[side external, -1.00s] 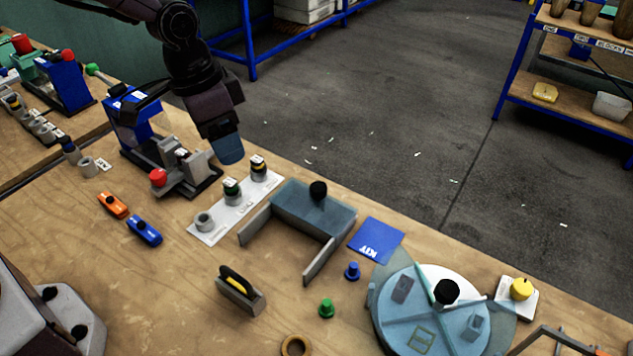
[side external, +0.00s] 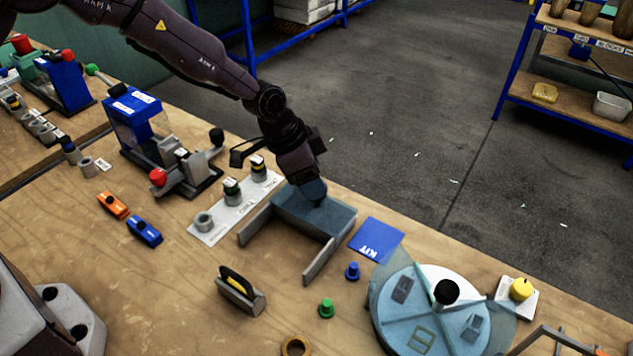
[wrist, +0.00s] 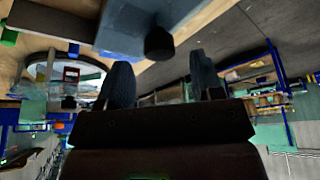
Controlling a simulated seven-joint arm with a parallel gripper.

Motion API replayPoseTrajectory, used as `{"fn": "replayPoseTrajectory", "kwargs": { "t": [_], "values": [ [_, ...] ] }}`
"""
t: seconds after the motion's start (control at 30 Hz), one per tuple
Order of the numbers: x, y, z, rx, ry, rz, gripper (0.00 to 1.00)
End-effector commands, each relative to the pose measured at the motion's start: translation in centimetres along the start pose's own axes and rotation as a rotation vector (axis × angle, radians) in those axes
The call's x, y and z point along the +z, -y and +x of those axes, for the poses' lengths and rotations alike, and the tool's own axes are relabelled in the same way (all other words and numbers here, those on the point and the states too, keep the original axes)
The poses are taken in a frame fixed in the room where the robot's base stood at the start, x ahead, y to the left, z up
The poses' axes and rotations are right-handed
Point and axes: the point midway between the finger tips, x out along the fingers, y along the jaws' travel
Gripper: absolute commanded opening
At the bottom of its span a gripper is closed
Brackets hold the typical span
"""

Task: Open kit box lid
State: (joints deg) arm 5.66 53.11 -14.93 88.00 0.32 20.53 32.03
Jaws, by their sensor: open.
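The kit box (side external: 258,219) has grey walls and stands on the bench beside a blue KIT mat (side external: 382,240). A translucent blue lid (side external: 338,215) lies flat over its back part. Its black knob (wrist: 158,43) shows in the wrist view, just beyond my fingertips and roughly between them sideways. In the side view the knob is mostly hidden by my gripper (side external: 314,192). My gripper is open, with its two fingers apart and empty in the wrist view (wrist: 160,62). I cannot tell whether a finger touches the knob.
A round turntable (side external: 412,338) with a clear cover and black knob stands right of the mat. A white tray (side external: 207,236) with several ring parts lies left of the box. A blue press (side external: 135,125) stands further left. Small green (side external: 326,308) and blue (side external: 352,271) pegs stand in front.

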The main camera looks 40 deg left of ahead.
Motion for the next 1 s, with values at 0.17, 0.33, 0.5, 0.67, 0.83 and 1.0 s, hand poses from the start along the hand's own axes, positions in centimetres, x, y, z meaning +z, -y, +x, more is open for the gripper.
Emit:
{"fn": "replayPoseTrajectory", "kwargs": {
  "t": [0.17,0.33,0.5,0.67,0.83,1.0],
  "values": [
    [0.0,0.0,2.1,0.000,0.000,0.000,0.61],
    [0.0,0.0,2.8,0.000,0.000,0.000,0.61],
    [0.0,0.0,2.8,0.000,0.000,0.000,0.61],
    [0.0,0.0,2.7,0.000,0.000,0.000,0.35],
    [0.0,0.0,2.7,0.000,0.000,0.000,0.00],
    [0.3,-0.4,2.6,0.001,0.001,0.000,0.00]
  ]
}}
